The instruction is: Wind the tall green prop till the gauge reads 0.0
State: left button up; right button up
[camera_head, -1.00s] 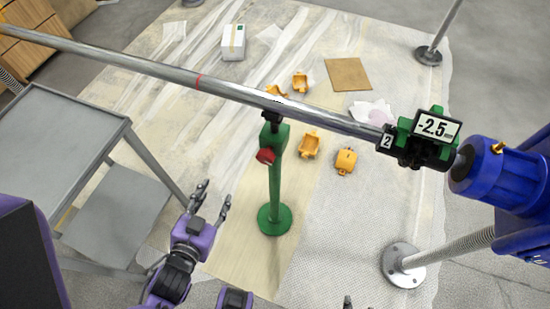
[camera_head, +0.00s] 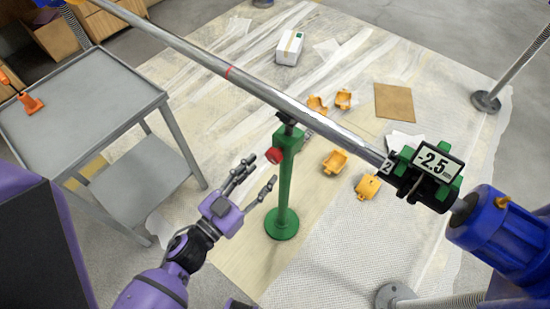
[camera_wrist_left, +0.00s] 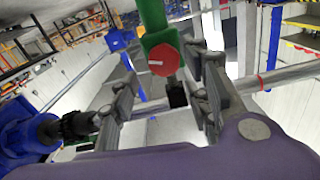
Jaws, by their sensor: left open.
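The tall green prop (camera_head: 285,185) stands upright on its round base under the long metal bar (camera_head: 255,85). A red knob (camera_head: 273,156) sits on its left side near the top. The gauge (camera_head: 436,160) on the bar's right part reads -2.5. My left gripper (camera_head: 258,178) is open and empty, just left of the prop and a little below the knob. In the left wrist view the red knob (camera_wrist_left: 163,59) faces the camera, between the open fingers and apart from them. My right gripper is not in view.
Several orange clamps (camera_head: 335,161) lie on the floor sheet behind the prop. A blue jack (camera_head: 500,235) holds the bar's right end.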

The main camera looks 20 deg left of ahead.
aim_at(274, 162)
pick_arm(q)
jog(key=x, duration=0.6)
jog(key=shift+w+d, duration=0.1)
jog(key=shift+w, duration=0.15)
jog(key=shift+c, duration=0.2)
jog(key=c, duration=1)
jog(key=shift+s+d+m, duration=0.1)
jog(key=shift+m, duration=0.2)
